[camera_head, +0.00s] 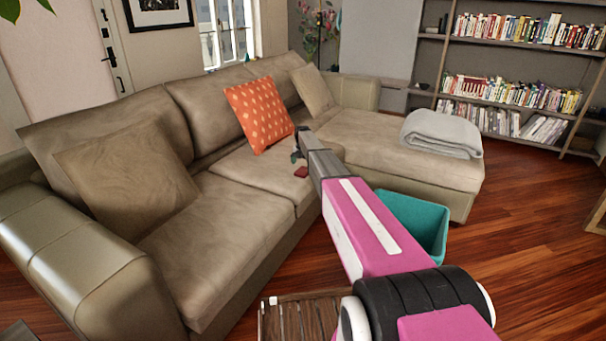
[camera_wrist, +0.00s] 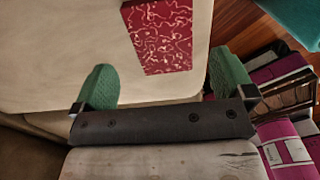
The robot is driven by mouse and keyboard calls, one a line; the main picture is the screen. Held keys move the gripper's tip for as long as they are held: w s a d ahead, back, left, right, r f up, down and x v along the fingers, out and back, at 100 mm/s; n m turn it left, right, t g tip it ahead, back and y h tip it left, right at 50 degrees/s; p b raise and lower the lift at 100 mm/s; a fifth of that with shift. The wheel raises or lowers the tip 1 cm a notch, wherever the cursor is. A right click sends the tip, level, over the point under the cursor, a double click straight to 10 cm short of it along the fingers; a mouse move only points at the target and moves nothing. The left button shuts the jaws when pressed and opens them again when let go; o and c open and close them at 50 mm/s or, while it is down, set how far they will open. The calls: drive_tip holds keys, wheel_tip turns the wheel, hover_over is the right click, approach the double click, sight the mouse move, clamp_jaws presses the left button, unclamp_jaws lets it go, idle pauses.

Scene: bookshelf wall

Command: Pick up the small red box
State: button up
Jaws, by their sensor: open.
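The small red box (camera_head: 301,172) lies on the sofa's seat cushion, below the end of my arm. In the wrist view the red box (camera_wrist: 160,36) shows white squiggle markings and is cut off by the top edge. My gripper (camera_wrist: 166,88) has two green fingers spread wide, with nothing between them. The box lies beyond the fingertips, toward the right finger, and is apart from both. In the head view my gripper (camera_head: 298,152) is small and partly hidden by my arm, just above and left of the box.
The beige sofa (camera_head: 215,230) carries an orange patterned pillow (camera_head: 260,114) behind the box and a brown pillow (camera_head: 125,178) at left. A teal bin (camera_head: 425,225) stands on the floor to the right. A slatted wooden table (camera_head: 300,318) is in front. A folded grey blanket (camera_head: 440,132) lies on the chaise.

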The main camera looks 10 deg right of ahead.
sight(303, 170)
drive_tip(key=f, duration=0.4)
drive_tip(key=shift+d+f, duration=0.2)
drive_tip(key=c, duration=1)
drive_tip(key=shift+c, duration=0.2)
drive_tip(key=shift+r, duration=0.15)
